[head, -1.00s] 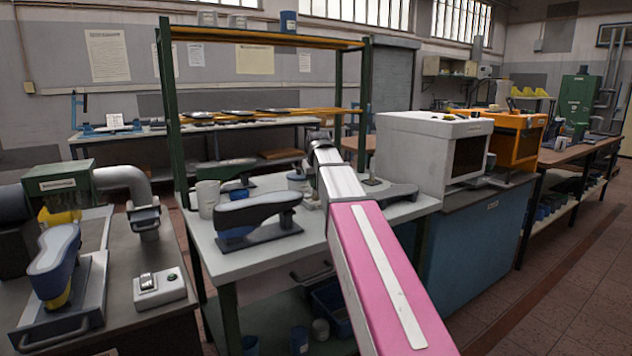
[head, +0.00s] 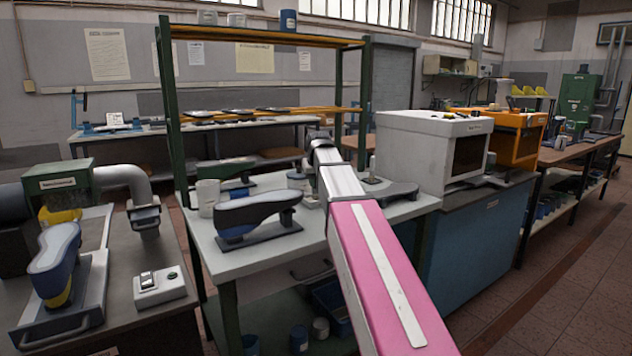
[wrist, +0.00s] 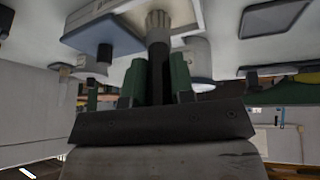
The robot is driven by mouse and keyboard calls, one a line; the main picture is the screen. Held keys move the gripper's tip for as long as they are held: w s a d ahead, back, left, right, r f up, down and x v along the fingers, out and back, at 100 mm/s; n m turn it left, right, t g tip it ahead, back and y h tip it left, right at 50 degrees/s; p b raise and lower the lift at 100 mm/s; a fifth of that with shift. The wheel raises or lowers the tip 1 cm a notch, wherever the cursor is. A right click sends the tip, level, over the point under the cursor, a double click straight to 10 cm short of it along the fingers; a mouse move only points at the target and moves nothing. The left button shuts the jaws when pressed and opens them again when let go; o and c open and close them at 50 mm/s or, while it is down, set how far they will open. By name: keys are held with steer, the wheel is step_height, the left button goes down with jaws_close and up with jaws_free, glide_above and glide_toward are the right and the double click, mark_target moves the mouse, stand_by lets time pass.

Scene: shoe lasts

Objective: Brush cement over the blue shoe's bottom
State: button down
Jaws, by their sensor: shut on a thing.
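In the head view a blue shoe (head: 258,212) sits bottom-up on a dark stand on the pale bench. Another blue shoe (head: 57,258) with a grey bottom facing up is mounted on the left bench. My pink and silver arm reaches over the pale bench and hides my gripper there. In the wrist view my gripper (wrist: 157,82) has green fingers shut on the dark handle of a brush (wrist: 158,45). A grey ribbed collar shows at the handle's far end; bristles cannot be made out. The brush's contact with either shoe cannot be seen.
The pale bench (head: 222,262) has green posts and an upper shelf (head: 270,39). A white tub (head: 208,192) stands behind the shoe. A white oven-like box (head: 410,150) stands to the right. A switch box (head: 160,285) lies on the left bench.

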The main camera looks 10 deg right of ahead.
stand_by(0.3)
steer(key=shift+r, duration=3.45)
